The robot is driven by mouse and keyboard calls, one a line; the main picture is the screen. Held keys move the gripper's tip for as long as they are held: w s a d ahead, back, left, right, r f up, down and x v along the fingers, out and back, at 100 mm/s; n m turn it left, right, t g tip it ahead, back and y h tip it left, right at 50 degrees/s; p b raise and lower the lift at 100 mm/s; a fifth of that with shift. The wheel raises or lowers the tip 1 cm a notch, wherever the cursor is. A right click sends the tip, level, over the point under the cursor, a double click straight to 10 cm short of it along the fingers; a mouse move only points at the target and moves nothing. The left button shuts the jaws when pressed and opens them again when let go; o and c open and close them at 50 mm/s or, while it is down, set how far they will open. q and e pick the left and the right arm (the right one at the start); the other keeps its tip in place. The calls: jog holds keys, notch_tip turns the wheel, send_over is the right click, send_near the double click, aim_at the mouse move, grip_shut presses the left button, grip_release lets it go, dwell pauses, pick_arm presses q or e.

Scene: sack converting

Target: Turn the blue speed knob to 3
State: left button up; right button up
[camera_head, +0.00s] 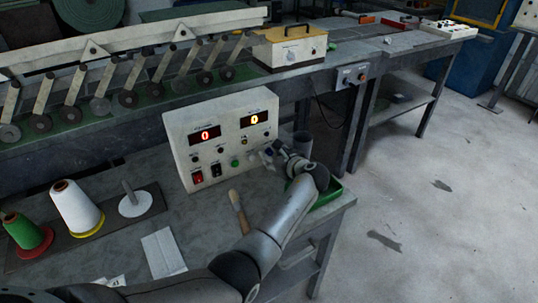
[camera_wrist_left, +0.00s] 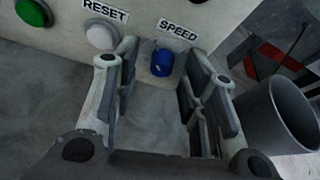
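The blue speed knob (camera_wrist_left: 162,62) sits on the front panel of a pale control box (camera_head: 182,122), just below the SPEED label (camera_wrist_left: 178,30). My left gripper (camera_head: 272,153) is at the lower right of that panel. In the left wrist view my left gripper (camera_wrist_left: 161,75) is open, with one finger on each side of the knob and visible gaps between them. The pointer and scale of the knob cannot be made out. My right gripper is not in view.
A white RESET button (camera_wrist_left: 101,35) and a green button (camera_wrist_left: 33,12) are left of the knob. A grey cup (camera_wrist_left: 278,115) stands close at the right. A green tray (camera_head: 325,200) lies under my arm.

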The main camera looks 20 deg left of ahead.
pick_arm(q)
jog(key=shift+s+d+r, duration=0.15)
jog(key=shift+d+r, duration=0.05)
jog(key=shift+d, duration=0.1)
jog(key=shift+c, duration=1.6)
jog(key=shift+a+f, duration=0.1)
jog(key=c, duration=0.5)
grip_shut()
jog(key=shift+m+g+y+p, duration=0.3)
jog(key=shift+m+p, duration=0.1)
jog(key=shift+p, duration=0.1)
jog(key=shift+m, duration=0.4)
jog(key=shift+w+m+g+y+b, duration=0.3)
jog(key=shift+m+g+y, duration=0.25)
jog(key=shift+m, duration=0.25)
jog(key=shift+f+m+g+y+b, duration=0.1)
jog(key=shift+m+g+y+b, duration=0.2)
jog(key=shift+m+b, duration=0.35)
jog(key=shift+b, duration=0.55)
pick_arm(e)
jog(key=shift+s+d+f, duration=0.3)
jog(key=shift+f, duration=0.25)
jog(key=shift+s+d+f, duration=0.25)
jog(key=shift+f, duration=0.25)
pick_arm(q)
jog(key=shift+m, duration=0.25)
